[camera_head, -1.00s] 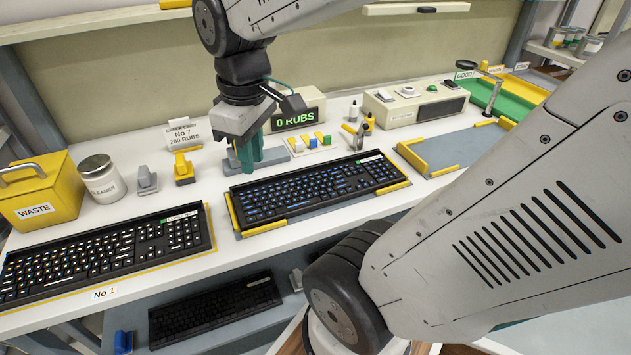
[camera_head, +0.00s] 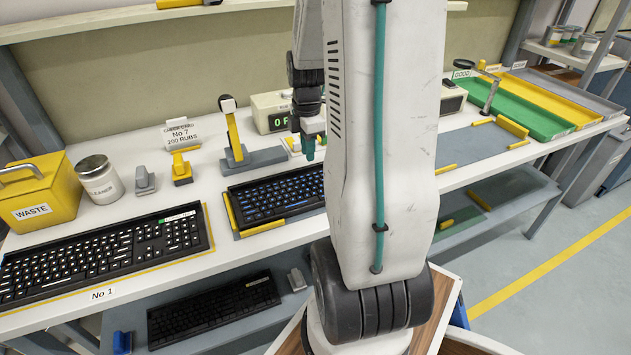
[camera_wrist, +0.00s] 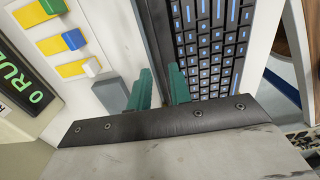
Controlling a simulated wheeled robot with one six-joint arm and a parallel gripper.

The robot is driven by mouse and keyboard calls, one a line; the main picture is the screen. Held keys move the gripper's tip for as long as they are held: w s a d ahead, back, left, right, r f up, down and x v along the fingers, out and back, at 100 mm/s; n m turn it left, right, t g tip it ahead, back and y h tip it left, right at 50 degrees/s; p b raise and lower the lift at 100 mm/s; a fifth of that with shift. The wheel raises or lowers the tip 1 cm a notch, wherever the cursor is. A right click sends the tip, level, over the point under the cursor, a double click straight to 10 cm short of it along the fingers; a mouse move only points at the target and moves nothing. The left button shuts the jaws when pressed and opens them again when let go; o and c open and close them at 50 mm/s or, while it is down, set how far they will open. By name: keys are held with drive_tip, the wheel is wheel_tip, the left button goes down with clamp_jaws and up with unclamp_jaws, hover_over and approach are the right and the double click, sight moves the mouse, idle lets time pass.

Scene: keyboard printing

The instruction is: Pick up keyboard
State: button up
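A black keyboard with blue-lit keys (camera_head: 270,198) lies in a grey cradle with yellow edge guards (camera_head: 231,212) in the middle of the bench. My arm hides its right end in the head view. My gripper (camera_head: 309,150) is above the keyboard's back side, pointing down. In the wrist view, its two green fingers (camera_wrist: 161,88) are apart, near the keyboard's long black edge. The keys (camera_wrist: 208,45) show to the right of the fingers. I see nothing held; whether the fingers touch the keyboard is unclear.
Another keyboard (camera_head: 105,255) lies at left by a "No 1" label. A yellow waste bin (camera_head: 38,195), a cleaner jar (camera_head: 98,180) and a yellow-handled tool (camera_head: 236,135) stand along the back. Coloured blocks (camera_wrist: 73,39) sit near my gripper. A grey tray (camera_head: 475,150) is at right.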

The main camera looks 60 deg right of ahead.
sight(308, 166)
drive_tip(key=f, duration=0.4)
drive_tip(key=shift+w+d+f, duration=0.1)
drive_tip(key=shift+d+f, duration=0.1)
drive_tip(key=shift+f, duration=0.2)
clamp_jaws()
drive_tip(key=shift+r, duration=0.1)
wheel_tip(308, 166, up, 18)
idle(0.3)
drive_tip(key=shift+a, duration=0.1)
idle(0.4)
